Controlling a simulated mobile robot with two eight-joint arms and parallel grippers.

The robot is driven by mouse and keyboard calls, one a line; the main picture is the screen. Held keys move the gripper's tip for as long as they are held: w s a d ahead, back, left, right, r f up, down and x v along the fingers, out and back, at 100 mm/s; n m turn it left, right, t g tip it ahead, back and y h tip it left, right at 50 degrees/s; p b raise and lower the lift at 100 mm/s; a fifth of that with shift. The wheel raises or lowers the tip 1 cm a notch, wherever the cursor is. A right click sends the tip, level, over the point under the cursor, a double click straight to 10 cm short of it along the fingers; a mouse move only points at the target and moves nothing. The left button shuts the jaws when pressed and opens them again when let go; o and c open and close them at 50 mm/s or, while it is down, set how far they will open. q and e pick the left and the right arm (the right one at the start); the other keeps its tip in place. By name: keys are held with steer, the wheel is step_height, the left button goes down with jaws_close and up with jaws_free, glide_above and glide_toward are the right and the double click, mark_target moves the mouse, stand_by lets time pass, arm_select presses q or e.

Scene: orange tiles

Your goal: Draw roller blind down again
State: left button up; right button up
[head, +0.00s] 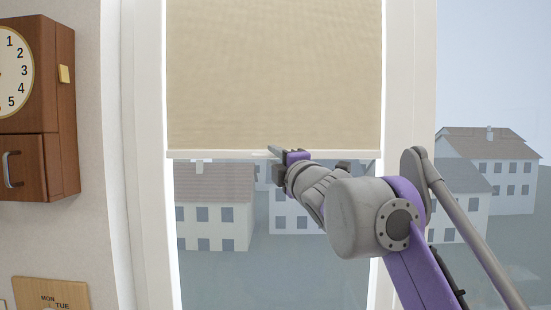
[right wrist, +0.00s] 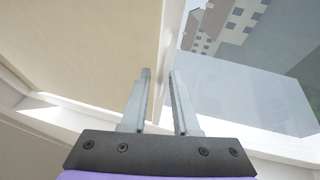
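The roller blind (head: 275,75) is a beige fabric covering the upper part of the window, with a pale bottom bar (head: 220,154) along its lower edge. In the right wrist view the blind (right wrist: 80,45) fills the left side. My right gripper (head: 277,160) is at the middle of the bottom bar. In the right wrist view its two fingers (right wrist: 160,73) stand apart, with the blind's lower edge running between them. I see no clear sign that they clamp it. My left gripper is not in view.
Below the blind, bare glass shows houses (head: 215,205) outside. A white window frame (head: 147,220) stands on the left. A wooden wall clock (head: 62,120) hangs left of it, above a small wooden calendar board (head: 50,292).

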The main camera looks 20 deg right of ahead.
jaws_close()
stand_by(1.2)
